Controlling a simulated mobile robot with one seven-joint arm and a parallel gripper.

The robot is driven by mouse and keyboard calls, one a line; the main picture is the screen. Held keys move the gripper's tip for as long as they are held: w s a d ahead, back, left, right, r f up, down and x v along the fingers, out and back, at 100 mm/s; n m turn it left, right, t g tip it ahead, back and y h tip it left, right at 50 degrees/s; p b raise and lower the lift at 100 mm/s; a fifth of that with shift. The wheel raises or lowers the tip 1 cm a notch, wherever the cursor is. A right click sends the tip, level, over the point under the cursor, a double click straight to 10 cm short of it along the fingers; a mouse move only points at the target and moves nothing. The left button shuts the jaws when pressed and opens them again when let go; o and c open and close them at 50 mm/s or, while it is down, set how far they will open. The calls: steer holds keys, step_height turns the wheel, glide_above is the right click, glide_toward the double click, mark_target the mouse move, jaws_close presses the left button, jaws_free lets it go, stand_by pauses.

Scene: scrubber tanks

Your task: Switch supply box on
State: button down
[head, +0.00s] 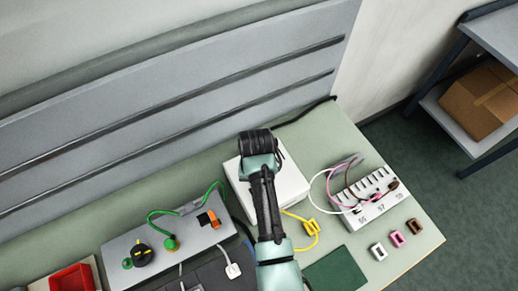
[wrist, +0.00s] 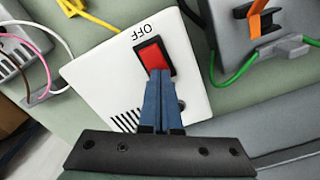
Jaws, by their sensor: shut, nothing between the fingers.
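The supply box (wrist: 95,75) is a white box with a red rocker switch (wrist: 150,54) in a dark frame, and the word OFF is printed beside the switch. In the head view the box (head: 290,188) stands on the bench, partly covered by my arm, and its switch is hidden. In the wrist view my gripper (wrist: 160,78) is shut and empty. Its blue fingertips overlap one end of the red switch; I cannot tell whether they touch it. Which way the rocker is tilted is not clear.
A grey box (head: 150,240) with green and orange plugs and a black knob stands left of the supply box. A numbered terminal block (head: 370,208) with thin wires is at right, near several small coloured blocks. A yellow cable (head: 305,222) lies between.

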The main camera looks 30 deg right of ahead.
step_height(320, 180, up, 7)
steer(key=p, duration=0.7)
stand_by(0.6)
